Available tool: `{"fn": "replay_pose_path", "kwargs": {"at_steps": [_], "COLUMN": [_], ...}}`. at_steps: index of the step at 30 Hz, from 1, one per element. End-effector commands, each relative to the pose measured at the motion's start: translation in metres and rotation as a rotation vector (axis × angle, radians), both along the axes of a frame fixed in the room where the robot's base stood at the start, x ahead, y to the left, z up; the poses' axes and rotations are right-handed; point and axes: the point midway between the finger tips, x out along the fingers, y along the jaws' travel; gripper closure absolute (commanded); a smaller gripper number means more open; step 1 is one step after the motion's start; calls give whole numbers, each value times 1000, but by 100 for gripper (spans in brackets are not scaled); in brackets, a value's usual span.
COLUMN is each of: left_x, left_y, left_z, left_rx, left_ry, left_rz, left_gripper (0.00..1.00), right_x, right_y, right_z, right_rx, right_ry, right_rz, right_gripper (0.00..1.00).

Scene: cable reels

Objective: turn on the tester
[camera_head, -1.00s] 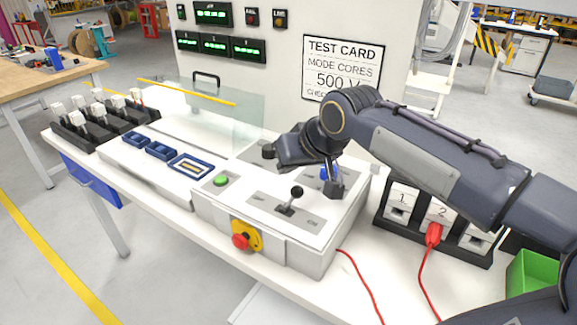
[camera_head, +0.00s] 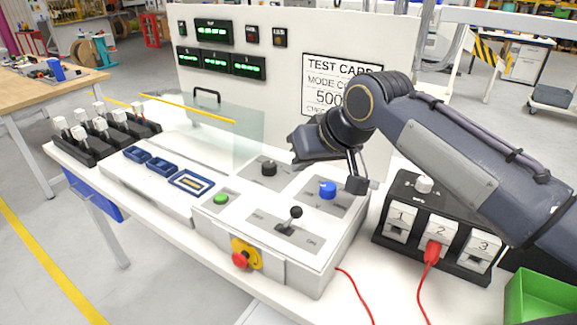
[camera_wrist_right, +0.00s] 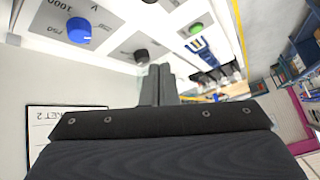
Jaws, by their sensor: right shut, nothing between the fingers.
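The tester is a white console (camera_head: 215,232) with lit green displays (camera_head: 213,33) on the panel behind it. A black toggle lever (camera_head: 296,212) stands on its top plate between two small labels too blurred to read surely. A green button (camera_head: 221,199), a black knob (camera_head: 268,168) and a blue knob (camera_head: 327,190) also sit on top. My right gripper (camera_head: 296,152) is shut and empty, above the console behind the blue knob. In the right wrist view its fingers (camera_wrist_right: 157,84) point towards the black knob (camera_wrist_right: 141,55), apparently without touching it. My left gripper is out of view.
A red and yellow emergency stop (camera_head: 243,255) is on the console's front. A numbered black socket block (camera_head: 380,240) with a red plug (camera_head: 432,250) and red cables stands to the right. A clear shield (camera_head: 232,135) rises at the back left. A green bin (camera_head: 540,298) is at the right.

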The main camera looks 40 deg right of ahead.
Motion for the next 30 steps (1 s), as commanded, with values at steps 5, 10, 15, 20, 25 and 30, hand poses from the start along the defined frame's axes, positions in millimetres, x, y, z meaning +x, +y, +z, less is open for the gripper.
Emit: {"fn": "replay_pose_path", "kwargs": {"at_steps": [5,10,15,20,25,30], "left_x": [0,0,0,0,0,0], "left_y": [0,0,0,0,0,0], "left_z": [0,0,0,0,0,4], "left_rx": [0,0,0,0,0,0], "left_ry": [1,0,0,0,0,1], "left_rz": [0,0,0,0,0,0], "left_gripper": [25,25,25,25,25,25], "right_x": [-22,-30,-30,-30,-30,-36], "right_y": [-4,-5,-5,-5,-5,2], "right_z": [15,20,21,21,20,12], "right_rx": [0,0,0,0,0,10], "right_ry": [-1,2,2,2,2,13], "right_rz": [0,0,1,0,1,14], "right_gripper": [100,100,100,100,100,100]}}
